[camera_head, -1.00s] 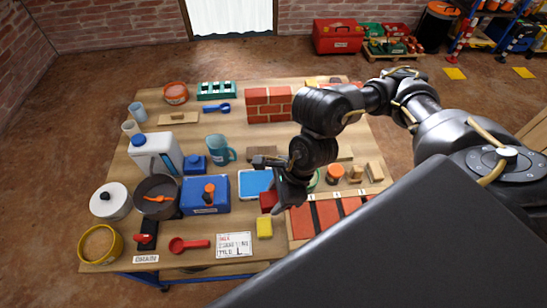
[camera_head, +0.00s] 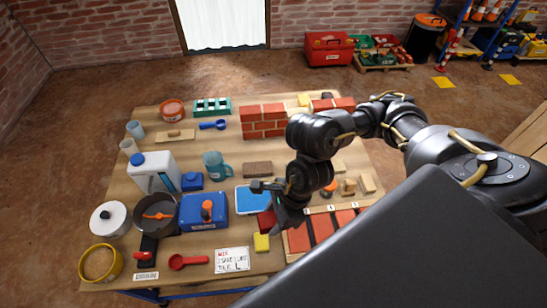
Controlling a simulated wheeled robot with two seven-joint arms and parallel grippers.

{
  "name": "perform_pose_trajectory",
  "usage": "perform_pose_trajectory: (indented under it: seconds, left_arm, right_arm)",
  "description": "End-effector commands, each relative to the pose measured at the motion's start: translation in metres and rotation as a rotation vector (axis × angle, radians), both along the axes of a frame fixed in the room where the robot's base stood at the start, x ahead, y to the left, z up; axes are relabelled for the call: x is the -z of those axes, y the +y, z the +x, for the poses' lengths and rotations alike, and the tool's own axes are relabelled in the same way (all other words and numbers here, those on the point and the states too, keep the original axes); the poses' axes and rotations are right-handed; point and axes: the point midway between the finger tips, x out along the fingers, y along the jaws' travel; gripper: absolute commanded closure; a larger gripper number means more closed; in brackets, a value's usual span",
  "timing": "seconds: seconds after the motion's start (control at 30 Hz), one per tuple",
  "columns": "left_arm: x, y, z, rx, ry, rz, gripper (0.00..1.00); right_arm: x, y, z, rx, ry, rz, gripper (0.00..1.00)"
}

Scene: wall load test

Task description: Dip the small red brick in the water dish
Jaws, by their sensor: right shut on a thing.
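My right gripper (camera_head: 274,208) reaches down over the front middle of the table and is shut on the small red brick (camera_head: 265,222). The brick is partly hidden by the gripper. It shows at the front right corner of a shallow blue dish with a pale rim (camera_head: 248,199), which looks like the water dish. I cannot tell whether the brick touches the dish or hangs above it. My left gripper is not in view.
A yellow sponge-like block (camera_head: 261,243) and a written card (camera_head: 232,260) lie in front. A tray of red bricks (camera_head: 322,226) is to the right. A blue box (camera_head: 203,210) stands to the left. A brown brick (camera_head: 257,169) and a red brick wall (camera_head: 263,121) are behind.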

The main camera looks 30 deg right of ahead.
Motion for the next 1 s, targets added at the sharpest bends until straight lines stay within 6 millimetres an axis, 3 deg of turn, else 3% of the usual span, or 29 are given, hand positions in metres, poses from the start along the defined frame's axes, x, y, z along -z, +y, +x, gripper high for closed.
perform_pose_trajectory:
  seconds: [0.27, 0.47, 0.67, 1.0]
  left_arm:
    - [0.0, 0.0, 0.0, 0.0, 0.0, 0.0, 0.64]
    - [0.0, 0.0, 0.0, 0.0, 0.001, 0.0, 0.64]
    - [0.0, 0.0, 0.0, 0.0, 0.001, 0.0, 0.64]
    - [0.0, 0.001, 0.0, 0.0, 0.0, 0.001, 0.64]
  right_arm:
    - [-0.001, -0.001, 0.003, -0.025, -0.002, -0.002, 0.76]
    - [-0.008, -0.004, 0.021, -0.224, -0.007, -0.005, 0.76]
    - [-0.033, -0.013, 0.054, -0.534, -0.009, -0.005, 0.76]
    - [-0.097, -0.034, 0.112, -0.891, -0.007, -0.005, 0.76]
